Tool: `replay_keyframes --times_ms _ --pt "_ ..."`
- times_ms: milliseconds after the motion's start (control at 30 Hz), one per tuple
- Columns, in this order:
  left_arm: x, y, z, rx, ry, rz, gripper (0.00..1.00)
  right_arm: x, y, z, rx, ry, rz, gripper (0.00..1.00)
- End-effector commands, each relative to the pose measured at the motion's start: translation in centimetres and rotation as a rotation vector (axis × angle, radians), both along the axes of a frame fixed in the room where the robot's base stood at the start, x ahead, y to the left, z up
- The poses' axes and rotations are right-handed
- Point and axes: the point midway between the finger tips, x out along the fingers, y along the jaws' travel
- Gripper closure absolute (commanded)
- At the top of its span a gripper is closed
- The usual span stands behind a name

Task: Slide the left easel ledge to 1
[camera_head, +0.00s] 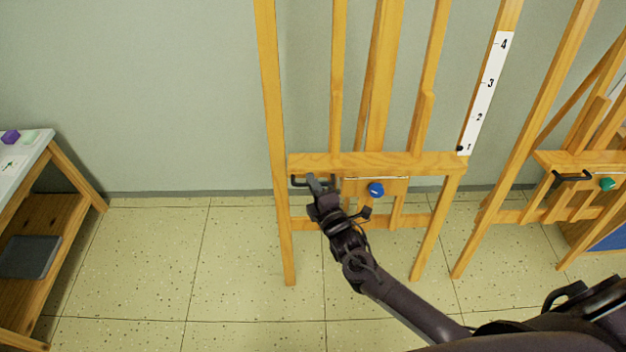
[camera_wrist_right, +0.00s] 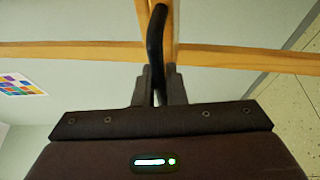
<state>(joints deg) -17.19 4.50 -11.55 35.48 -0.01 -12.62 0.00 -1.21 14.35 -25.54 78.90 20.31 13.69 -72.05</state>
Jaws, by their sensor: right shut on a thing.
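The left easel's ledge (camera_head: 420,163) is a wooden crossbar across the easel in the head view. A black handle (camera_head: 297,182) hangs under its left part, and a blue knob (camera_head: 376,190) sits below its middle. The white scale (camera_head: 487,88) on the right upright reads 1 to 4, and a dark pointer (camera_head: 461,149) at the ledge's right end is level with 1. My right gripper (camera_head: 316,182) is shut on the handle, which shows between the fingers in the right wrist view (camera_wrist_right: 157,40). My left gripper is not in view.
A second easel with a green knob (camera_head: 607,184) stands at the right. A wooden table (camera_head: 45,140) with a lower shelf stands at the left. A grey-green wall (camera_head: 150,90) is close behind the easels. The tiled floor (camera_head: 200,270) between table and easel is clear.

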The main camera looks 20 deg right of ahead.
Motion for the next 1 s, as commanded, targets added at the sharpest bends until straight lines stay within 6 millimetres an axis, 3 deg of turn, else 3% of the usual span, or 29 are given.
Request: replay_keyframes --times_ms 233,267,400,733,1000 --pt "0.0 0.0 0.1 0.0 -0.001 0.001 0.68 -0.4 0.1 -0.8 -0.002 0.02 0.001 1.0" --pt "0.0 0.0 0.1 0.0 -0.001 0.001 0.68 -0.4 0.1 -0.8 -0.002 0.021 0.001 0.87" --pt "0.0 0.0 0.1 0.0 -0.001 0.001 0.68 -0.4 0.1 -0.8 -0.002 0.019 0.002 0.68" --pt "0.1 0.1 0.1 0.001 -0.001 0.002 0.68 -0.6 0.0 -0.5 -0.001 0.013 0.001 0.68" --pt "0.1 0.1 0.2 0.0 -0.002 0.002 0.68 -4.8 -0.5 -0.7 -0.002 0.017 0.002 0.68"
